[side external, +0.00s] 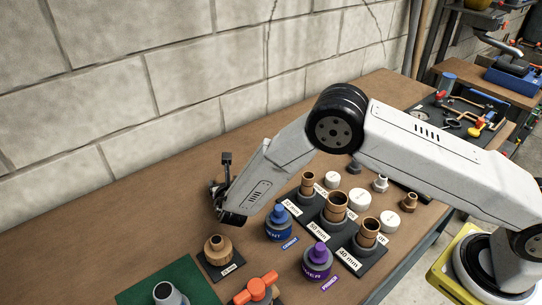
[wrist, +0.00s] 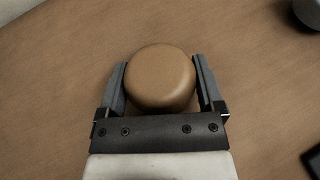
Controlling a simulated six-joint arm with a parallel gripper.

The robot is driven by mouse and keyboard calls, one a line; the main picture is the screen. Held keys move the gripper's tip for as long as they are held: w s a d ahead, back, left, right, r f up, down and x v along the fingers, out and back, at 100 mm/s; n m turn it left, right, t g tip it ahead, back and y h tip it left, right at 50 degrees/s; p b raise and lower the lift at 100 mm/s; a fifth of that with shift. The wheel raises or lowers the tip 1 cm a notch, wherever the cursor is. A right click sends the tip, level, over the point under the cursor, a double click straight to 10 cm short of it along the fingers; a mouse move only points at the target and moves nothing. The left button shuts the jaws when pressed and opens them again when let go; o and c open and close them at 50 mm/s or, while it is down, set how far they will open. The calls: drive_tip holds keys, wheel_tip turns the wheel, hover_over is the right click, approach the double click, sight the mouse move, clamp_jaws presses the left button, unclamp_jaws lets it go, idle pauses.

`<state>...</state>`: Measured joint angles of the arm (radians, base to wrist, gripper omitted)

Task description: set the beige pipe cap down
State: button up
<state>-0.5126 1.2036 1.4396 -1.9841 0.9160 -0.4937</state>
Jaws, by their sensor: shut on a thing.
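The beige pipe cap (wrist: 160,76) is a smooth, round, tan-brown piece in the wrist view. It sits between the two grey fingers of my gripper (wrist: 158,68), which is shut on it. In the side view my gripper (side external: 221,188) is low over the brown workbench (side external: 130,225), at the left of the group of fittings and near the block wall. The cap cannot be made out clearly there. I cannot tell whether it touches the bench.
A tan fitting (side external: 217,248) stands on a black base in front of my gripper. A blue cement tin (side external: 279,222) and pipe stubs on labelled black bases (side external: 335,208) stand to the right. A purple primer tin (side external: 317,262), orange-handled valve (side external: 257,288) and green mat (side external: 165,280) are nearer. Bare bench lies left.

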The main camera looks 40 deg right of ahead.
drive_tip(key=shift+f, duration=0.15)
drive_tip(key=o, duration=1)
drive_tip(key=shift+v, duration=0.95)
drive_tip(key=v, duration=1)
drive_tip(key=shift+a, duration=0.1)
